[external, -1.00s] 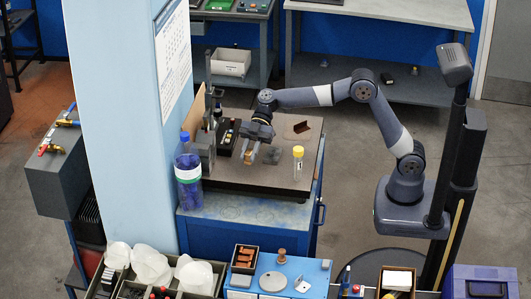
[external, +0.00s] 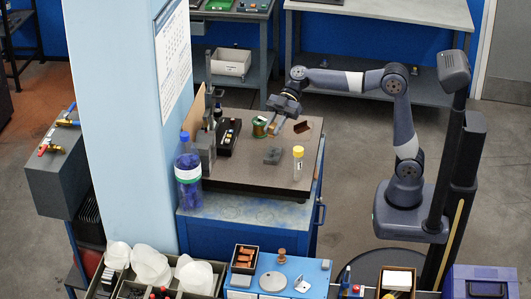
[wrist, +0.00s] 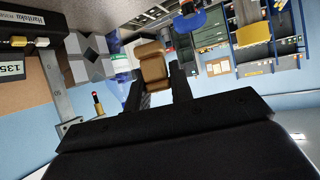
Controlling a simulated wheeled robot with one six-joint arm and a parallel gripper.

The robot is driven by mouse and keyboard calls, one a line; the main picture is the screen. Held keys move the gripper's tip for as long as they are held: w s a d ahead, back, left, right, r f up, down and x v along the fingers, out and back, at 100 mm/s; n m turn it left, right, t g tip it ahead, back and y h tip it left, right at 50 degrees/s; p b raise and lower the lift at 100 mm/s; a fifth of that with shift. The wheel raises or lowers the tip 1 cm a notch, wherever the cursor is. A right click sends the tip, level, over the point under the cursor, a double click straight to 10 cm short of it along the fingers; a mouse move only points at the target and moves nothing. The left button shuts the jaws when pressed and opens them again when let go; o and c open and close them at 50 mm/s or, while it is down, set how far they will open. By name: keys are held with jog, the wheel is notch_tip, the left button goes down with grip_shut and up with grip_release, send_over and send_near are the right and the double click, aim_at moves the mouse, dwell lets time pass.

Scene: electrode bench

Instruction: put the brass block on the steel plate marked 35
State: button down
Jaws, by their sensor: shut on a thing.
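My gripper (external: 274,124) is raised above the dark bench top, over its back middle. In the wrist view its jaws (wrist: 158,80) are shut on the brass block (wrist: 152,67), one finger at each side. In the external view the block is small and hard to make out between the fingers. A flat grey block (external: 273,156), perhaps the steel plate, lies on the bench top in front of and below my gripper. Its upper face looks bare; any number on it is too small to read.
A copper and green spool (external: 259,127) stands close left of my gripper. A yellow-capped vial (external: 298,163) stands to the right, with a brown angled piece (external: 302,127) behind it. A black button box (external: 229,137) and a blue-capped bottle (external: 187,172) are left.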

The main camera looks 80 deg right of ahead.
send_over(273, 153)
jog(key=shift+m, duration=0.3)
notch_tip(273, 153, down, 4)
jog(key=shift+f+p, duration=0.15)
jog(key=shift+p, duration=0.15)
jog(key=shift+f, duration=2.15)
jog(key=shift+f, duration=0.15)
jog(key=c, duration=1.3)
grip_release()
jog(key=shift+o, duration=0.2)
jog(key=shift+r, duration=0.2)
jog(key=b+v, duration=0.1)
jog(key=v, duration=1.1)
jog(key=shift+s+b, duration=0.15)
jog(key=shift+b, duration=0.15)
jog(key=shift+o, duration=0.5)
jog(key=shift+a, duration=0.1)
